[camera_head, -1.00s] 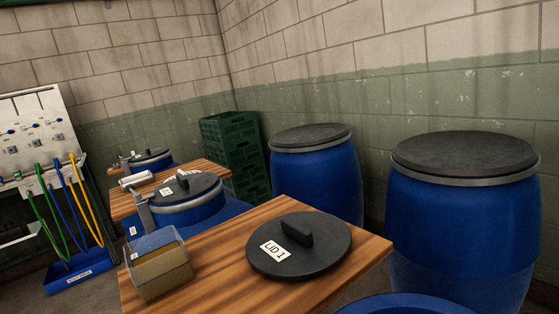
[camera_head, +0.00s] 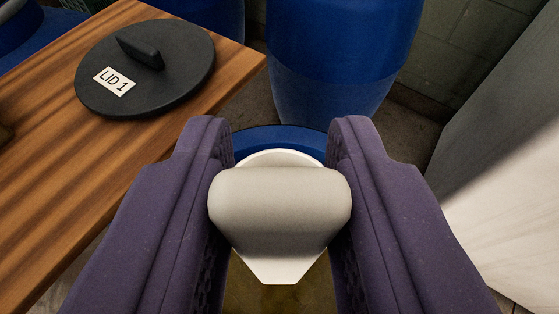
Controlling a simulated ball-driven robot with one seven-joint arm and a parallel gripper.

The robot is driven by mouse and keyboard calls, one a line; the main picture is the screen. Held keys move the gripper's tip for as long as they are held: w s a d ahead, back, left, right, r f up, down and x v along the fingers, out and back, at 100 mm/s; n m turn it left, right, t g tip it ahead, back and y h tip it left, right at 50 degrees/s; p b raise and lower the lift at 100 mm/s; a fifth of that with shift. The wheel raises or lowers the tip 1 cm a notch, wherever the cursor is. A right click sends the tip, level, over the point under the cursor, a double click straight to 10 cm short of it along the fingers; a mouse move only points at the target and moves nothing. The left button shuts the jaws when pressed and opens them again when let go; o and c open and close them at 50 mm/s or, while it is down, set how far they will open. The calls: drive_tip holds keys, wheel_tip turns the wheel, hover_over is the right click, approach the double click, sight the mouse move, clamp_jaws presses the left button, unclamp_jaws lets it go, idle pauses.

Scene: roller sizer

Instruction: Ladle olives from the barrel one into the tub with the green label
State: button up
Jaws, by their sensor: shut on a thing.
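My gripper (camera_head: 280,190) has two purple fingers, shut on a pale grey, rounded handle (camera_head: 280,215) with a white flared part behind and below it. This looks like the ladle's handle; no bowl shows. Under it is an open blue barrel, its rim (camera_head: 262,134) showing between the fingers, with dull yellow-brown contents (camera_head: 275,300) in shadow below. The fingers and handle hide most of the barrel, so single olives cannot be made out. The black lid marked "LID 1" (camera_head: 185,70) lies on the wooden table to the left. No tub with a green label is in view.
The wooden table (camera_head: 60,160) fills the left side, its edge close to my left finger. A closed-in blue barrel (camera_head: 340,50) stands behind the open one. A pale grey surface (camera_head: 510,190) rises at the right. Bare floor shows between them.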

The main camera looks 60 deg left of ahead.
sight(279, 284)
drive_tip(key=shift+d+f+b, duration=0.1)
drive_tip(key=shift+f+b, duration=4.45)
drive_tip(key=shift+f, duration=1.2)
drive_tip(key=shift+r, duration=0.1)
wheel_tip(279, 284, up, 12)
drive_tip(key=p, duration=1)
drive_tip(key=shift+r, duration=0.2)
drive_tip(key=shift+s, duration=0.1)
